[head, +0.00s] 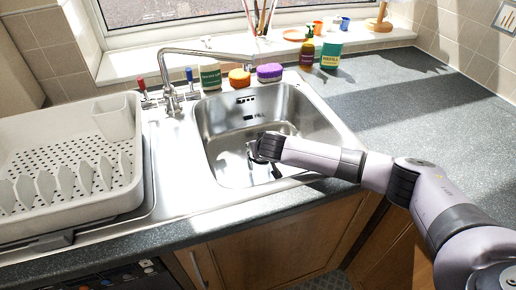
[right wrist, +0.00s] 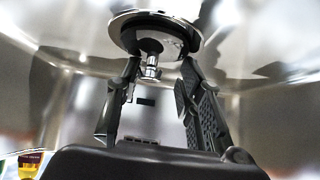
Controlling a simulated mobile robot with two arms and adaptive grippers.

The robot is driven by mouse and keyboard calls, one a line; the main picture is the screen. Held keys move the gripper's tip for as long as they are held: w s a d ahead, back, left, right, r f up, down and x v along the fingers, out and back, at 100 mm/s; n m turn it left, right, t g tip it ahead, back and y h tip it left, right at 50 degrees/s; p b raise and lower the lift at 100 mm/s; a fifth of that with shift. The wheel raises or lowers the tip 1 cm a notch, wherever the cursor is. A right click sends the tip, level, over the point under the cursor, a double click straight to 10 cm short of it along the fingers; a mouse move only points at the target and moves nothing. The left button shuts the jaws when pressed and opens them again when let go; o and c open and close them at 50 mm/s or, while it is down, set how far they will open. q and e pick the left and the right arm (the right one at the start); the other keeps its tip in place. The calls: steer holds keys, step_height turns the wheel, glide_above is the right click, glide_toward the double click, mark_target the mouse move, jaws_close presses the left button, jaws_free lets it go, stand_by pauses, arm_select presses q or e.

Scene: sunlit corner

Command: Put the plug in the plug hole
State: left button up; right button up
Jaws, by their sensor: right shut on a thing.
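My right gripper (head: 258,152) reaches down into the steel sink basin (head: 228,172). In the right wrist view the gripper (right wrist: 160,72) has its two black fingers on either side of the plug (right wrist: 150,40), shut on it. The plug is a dark round disc with a bright metal knob. A shiny round metal rim (right wrist: 133,14), which looks like the plug hole's, shows right behind the disc. I cannot tell whether the plug is seated in the hole or just over it. In the head view my gripper hides the plug. My left gripper is not in view.
A white dish rack (head: 70,130) stands left of the basin. The tap (head: 205,55) reaches over the basin's back. The right worktop (head: 400,110) is clear.

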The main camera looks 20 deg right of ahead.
steer(key=o, duration=1.3)
steer(key=shift+f, duration=0.1)
steer(key=shift+v, duration=3.85)
steer(key=shift+p, duration=0.3)
